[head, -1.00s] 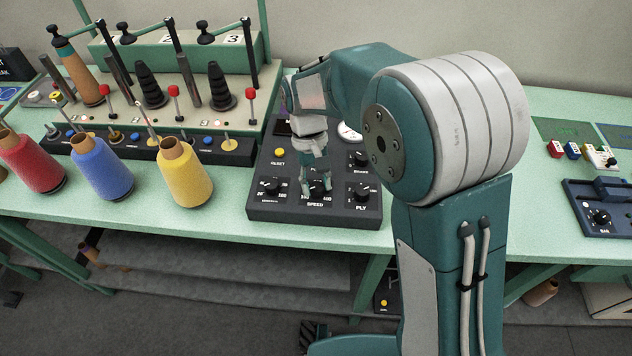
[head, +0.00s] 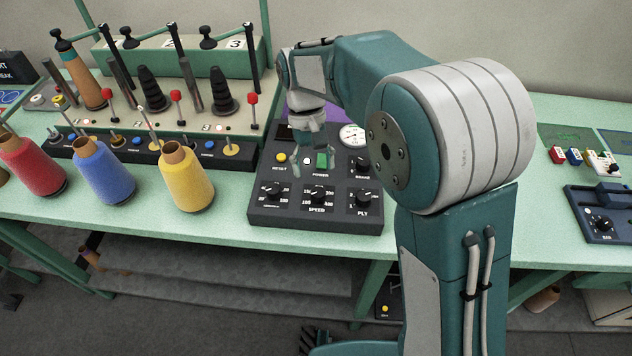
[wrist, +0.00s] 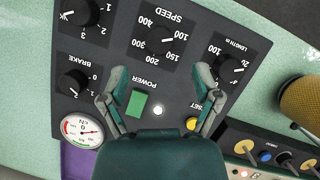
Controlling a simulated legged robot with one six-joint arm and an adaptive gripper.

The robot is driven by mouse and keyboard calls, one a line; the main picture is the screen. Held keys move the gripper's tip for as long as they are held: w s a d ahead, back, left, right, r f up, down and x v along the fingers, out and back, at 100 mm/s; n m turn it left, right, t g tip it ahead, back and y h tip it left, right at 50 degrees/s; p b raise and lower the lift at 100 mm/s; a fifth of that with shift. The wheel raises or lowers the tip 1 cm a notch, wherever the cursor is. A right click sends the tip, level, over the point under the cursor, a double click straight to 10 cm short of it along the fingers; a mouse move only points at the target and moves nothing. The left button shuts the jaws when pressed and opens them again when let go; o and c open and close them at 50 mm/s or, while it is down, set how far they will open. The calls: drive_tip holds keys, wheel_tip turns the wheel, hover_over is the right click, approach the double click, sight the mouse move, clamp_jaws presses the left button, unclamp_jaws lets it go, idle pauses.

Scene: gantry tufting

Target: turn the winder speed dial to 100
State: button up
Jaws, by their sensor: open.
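The speed dial (head: 317,194) is a black knob in the front row of the dark control panel (head: 262,213), between two similar knobs. In the wrist view, where its lettering is upside down, the speed dial (wrist: 160,40) has marks from 100 to 400. Its white pointer appears to face the 100 side. My gripper (head: 310,160) is above the panel, behind the speed dial and near the green power switch (head: 323,159). In the wrist view my gripper (wrist: 160,82) has its fingers wide apart, with nothing between them and the dial clear beyond.
The ply knob (head: 362,195), brake knob (wrist: 74,82), yellow reset button (wrist: 192,123) and round gauge (wrist: 82,130) surround the area. Yellow (head: 188,182) and blue (head: 105,173) yarn cones stand left of the panel. A blue device (head: 600,218) sits far right.

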drive_tip(key=v, duration=0.6)
drive_tip(key=shift+r, duration=0.25)
drive_tip(key=shift+w+a, duration=0.15)
drive_tip(key=s+d+r+m+t+y, duration=0.1)
drive_tip(key=s+d+r+t, duration=0.2)
drive_tip(key=d, duration=0.4)
drive_tip(key=s+d+r+m+t+y, duration=0.1)
drive_tip(key=s+d+r+t, duration=0.1)
drive_tip(key=s+d+r, duration=0.3)
drive_tip(key=s+d+f+m+t, duration=0.2)
drive_tip(key=s+d+f+t, duration=0.2)
drive_tip(key=s+d, duration=0.5)
drive_tip(key=shift+s+d+m+t, duration=0.35)
drive_tip(key=shift+s+m+t, duration=0.05)
drive_tip(key=shift+s, duration=0.8)
